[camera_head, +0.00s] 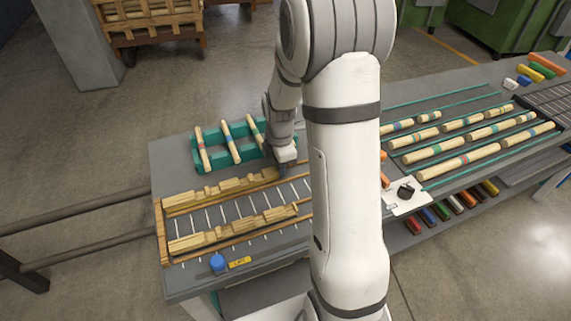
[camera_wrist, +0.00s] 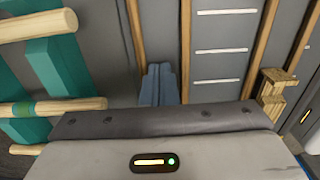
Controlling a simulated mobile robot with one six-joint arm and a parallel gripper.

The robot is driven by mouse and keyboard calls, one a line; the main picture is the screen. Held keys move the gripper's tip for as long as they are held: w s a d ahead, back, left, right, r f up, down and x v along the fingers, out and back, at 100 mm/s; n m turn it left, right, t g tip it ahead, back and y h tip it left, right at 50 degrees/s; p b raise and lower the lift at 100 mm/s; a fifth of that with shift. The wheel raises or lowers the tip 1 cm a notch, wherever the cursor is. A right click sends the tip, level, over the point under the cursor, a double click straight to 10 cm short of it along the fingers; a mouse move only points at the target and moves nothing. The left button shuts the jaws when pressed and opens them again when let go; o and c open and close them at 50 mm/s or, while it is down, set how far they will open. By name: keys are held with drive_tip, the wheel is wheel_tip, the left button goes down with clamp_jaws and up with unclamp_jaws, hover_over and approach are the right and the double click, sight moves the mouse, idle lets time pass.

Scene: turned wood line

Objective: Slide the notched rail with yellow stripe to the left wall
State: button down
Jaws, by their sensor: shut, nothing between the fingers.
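Two pale notched wooden rails lie in a wood-edged tray at the left of the bench in the head view, a back rail (camera_head: 215,191) and a front rail (camera_head: 225,232). I cannot make out a yellow stripe on either. The tray's left wall (camera_head: 160,234) is a wooden strip; both rails' left ends lie close to it. My gripper (camera_head: 285,168) is near the back rail's right end, its tips partly hard to see. In the wrist view its fingers (camera_wrist: 158,82) are together and empty, over grey surface. A notched rail end (camera_wrist: 272,88) shows to their right, apart from them.
A teal rack (camera_head: 230,157) with striped dowels stands behind the tray; it also shows in the wrist view (camera_wrist: 50,78). Striped rods (camera_head: 458,162) lie at right. My arm hides the bench middle.

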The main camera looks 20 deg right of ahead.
drive_tip(key=shift+d, duration=0.15)
drive_tip(key=shift+s+d, duration=0.1)
drive_tip(key=shift+d, duration=0.05)
drive_tip(key=d, duration=0.3)
drive_tip(key=shift+w+d+r, duration=0.2)
drive_tip(key=shift+d+r, duration=0.05)
drive_tip(key=shift+d, duration=0.1)
wheel_tip(320, 180, up, 10)
drive_tip(key=f, duration=0.1)
drive_tip(key=s+a+r+m+t, duration=0.1)
drive_tip(key=s+a+r+m, duration=0.1)
drive_tip(key=s+m, duration=0.4)
drive_tip(key=s+a+r+m, duration=0.2)
drive_tip(key=s+a+m, duration=0.2)
drive_tip(key=s+m, duration=0.2)
drive_tip(key=s+a+r+m+t, duration=0.1)
drive_tip(key=s+a+r+m, duration=0.1)
drive_tip(key=s+m, duration=0.4)
drive_tip(key=shift+s+a+r+t, duration=0.3)
drive_tip(key=shift+s+a+r, duration=0.1)
drive_tip(key=shift+s+a, duration=0.35)
